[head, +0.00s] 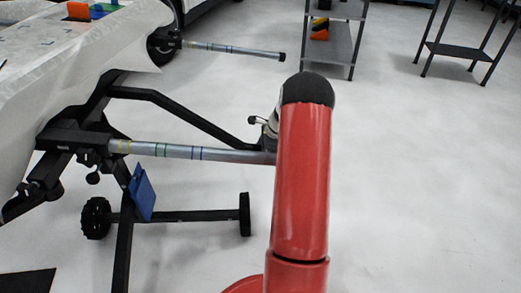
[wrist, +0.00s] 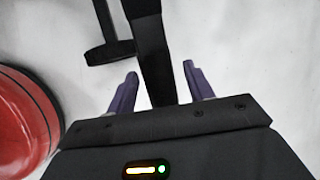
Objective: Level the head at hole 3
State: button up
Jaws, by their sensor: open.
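In the head view a black stand (head: 122,225) supports a white-covered panel (head: 95,50) at the left; the panel's surface slopes. A black head-like bracket (head: 72,140) with small knobs sits at the stand's top. A silver tube (head: 210,153) with yellow, green and blue bands runs right from it, its far end hidden behind my red arm. I cannot make out any numbered hole. My gripper (wrist: 160,70) is open in the wrist view, its purple fingers apart. A black bar (wrist: 155,60) shows beyond and between the fingers, apparently not gripped. In the head view my gripper is hidden.
A second banded tube (head: 235,49) sticks out farther back, beside a black wheel (head: 162,48). A blue flap (head: 142,193) hangs on the stand. Black feet with wheels (head: 97,219) spread low. Grey shelves (head: 330,40) stand behind. The pale floor at right is clear.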

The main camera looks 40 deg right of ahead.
jog(key=shift+f, duration=0.15)
grip_shut()
jog(key=shift+g+h, duration=0.6)
jog(key=shift+h, duration=0.1)
jog(key=p+v, duration=0.2)
jog(key=v, duration=0.1)
jog(key=d+p+v, duration=0.1)
jog(key=p+v, duration=0.1)
jog(key=v, duration=0.1)
jog(key=w+p+v, duration=0.1)
jog(key=p+v, duration=0.1)
jog(key=v, duration=0.1)
jog(key=shift+d, duration=0.25)
jog(key=shift+d+r+p, duration=0.15)
jog(key=shift+r+p, duration=0.15)
grip_release()
jog(key=shift+f, duration=0.1)
jog(key=v, duration=0.8)
